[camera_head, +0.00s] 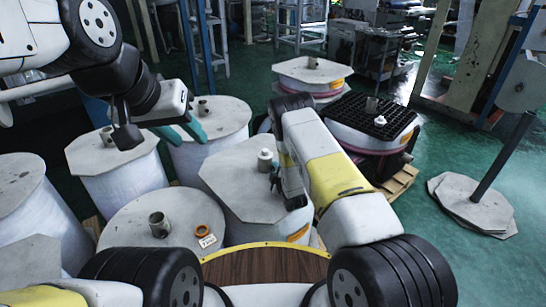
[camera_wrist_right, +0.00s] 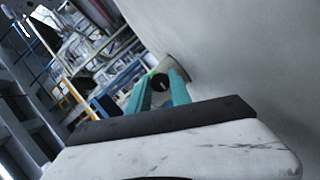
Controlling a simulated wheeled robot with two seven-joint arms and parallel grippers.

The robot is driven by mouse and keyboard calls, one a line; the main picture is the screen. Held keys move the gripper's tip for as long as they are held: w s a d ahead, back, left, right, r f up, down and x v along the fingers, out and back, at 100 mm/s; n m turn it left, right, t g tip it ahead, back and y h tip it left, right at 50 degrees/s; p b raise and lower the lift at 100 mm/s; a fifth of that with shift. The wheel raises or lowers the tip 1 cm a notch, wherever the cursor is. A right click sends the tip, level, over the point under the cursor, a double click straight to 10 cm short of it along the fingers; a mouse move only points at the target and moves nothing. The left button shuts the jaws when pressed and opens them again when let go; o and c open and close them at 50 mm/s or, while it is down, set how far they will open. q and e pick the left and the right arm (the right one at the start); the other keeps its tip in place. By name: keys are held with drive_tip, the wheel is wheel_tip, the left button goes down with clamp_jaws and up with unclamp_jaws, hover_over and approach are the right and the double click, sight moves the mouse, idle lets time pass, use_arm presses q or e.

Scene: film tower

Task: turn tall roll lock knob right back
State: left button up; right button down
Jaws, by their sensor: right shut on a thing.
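The tall roll (camera_head: 228,182) with a grey octagonal top stands in the middle of the head view. A pale knob (camera_head: 265,157) stands up from its top. My right arm reaches over from the right, and its hand is beside this knob, partly hidden by my own arm. In the right wrist view, the teal fingers of my right gripper (camera_wrist_right: 161,80) are closed around a short round grey piece with a dark hole, taken as the lock knob (camera_wrist_right: 166,74). My left gripper (camera_head: 181,130) hangs at upper left, its teal fingers apart and empty, above other rolls.
Several rolls with grey tops crowd the left, one bearing a metal core stub (camera_head: 159,224) and an orange ring (camera_head: 202,231). A roll under a black grid (camera_head: 365,122) stands behind my right arm. Grey plates (camera_head: 470,205) around a dark post lie right. Green floor there is clear.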

idle(0.4)
drive_tip(key=shift+a, duration=0.1)
drive_tip(key=c, duration=1.2)
unclamp_jaws()
drive_tip(key=shift+o, duration=0.2)
drive_tip(key=shift+s, duration=0.1)
drive_tip(key=v, duration=0.7)
drive_tip(key=shift+s, duration=0.3)
